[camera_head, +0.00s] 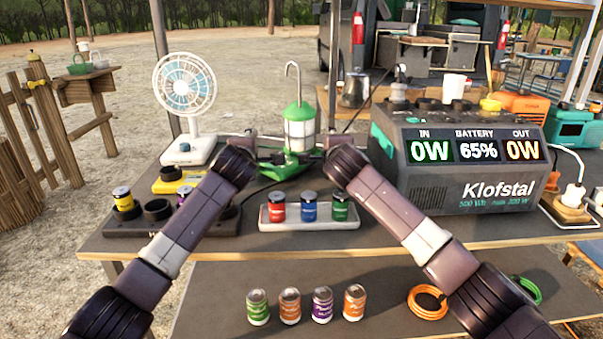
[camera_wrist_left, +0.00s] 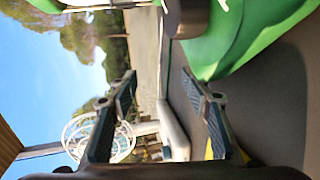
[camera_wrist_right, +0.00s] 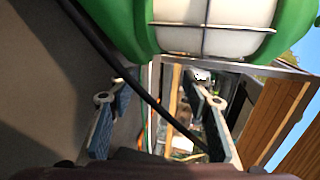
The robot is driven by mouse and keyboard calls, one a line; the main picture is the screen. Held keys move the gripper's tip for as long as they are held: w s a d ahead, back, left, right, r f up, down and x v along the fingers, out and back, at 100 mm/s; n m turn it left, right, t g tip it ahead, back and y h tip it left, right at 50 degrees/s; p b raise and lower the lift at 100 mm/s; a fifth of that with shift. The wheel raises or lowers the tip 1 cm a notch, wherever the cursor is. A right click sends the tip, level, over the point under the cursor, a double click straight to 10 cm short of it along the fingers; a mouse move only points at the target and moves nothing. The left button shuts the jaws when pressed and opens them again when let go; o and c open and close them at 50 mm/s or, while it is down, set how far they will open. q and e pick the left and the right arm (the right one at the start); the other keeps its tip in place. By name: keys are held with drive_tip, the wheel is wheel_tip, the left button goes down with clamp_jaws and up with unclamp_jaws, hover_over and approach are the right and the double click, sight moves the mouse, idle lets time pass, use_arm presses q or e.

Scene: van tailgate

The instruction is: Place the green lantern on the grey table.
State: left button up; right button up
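The green lantern (camera_head: 300,126), with a white globe and a wire hook on top, stands upright at the back of the grey table (camera_head: 385,233). A green base part (camera_head: 283,166) shows at its foot. My left gripper (camera_head: 259,151) is at the lantern's left and my right gripper (camera_head: 322,146) at its right. In the left wrist view the fingers are apart and empty, with green plastic (camera_wrist_left: 245,35) close by. In the right wrist view the fingers are also apart and empty, with the lantern's caged globe (camera_wrist_right: 212,25) close above. Contact with the lantern cannot be told.
A fan (camera_head: 185,90) stands behind left, and a large power station (camera_head: 460,160) fills the right. A white tray (camera_head: 310,224) holds three cans in front. A lower grey surface (camera_head: 215,285) carries several cans and an orange cable coil (camera_head: 427,303). A dark cable crosses the right wrist view.

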use_arm(q)
drive_tip(key=o, duration=0.4)
drive_tip(key=shift+a+r, duration=0.15)
drive_tip(key=shift+a, duration=0.4)
use_arm(e)
drive_tip(key=shift+d+r, duration=0.2)
drive_tip(key=shift+d, duration=0.3)
use_arm(q)
drive_tip(key=shift+o, duration=0.7)
drive_tip(key=shift+a, duration=0.2)
use_arm(e)
drive_tip(key=shift+d+f, duration=0.15)
drive_tip(key=shift+d, duration=0.05)
drive_tip(key=o, duration=0.5)
drive_tip(key=shift+d, duration=0.1)
use_arm(q)
drive_tip(key=v, duration=1.2)
use_arm(e)
drive_tip(key=shift+v, duration=6.05)
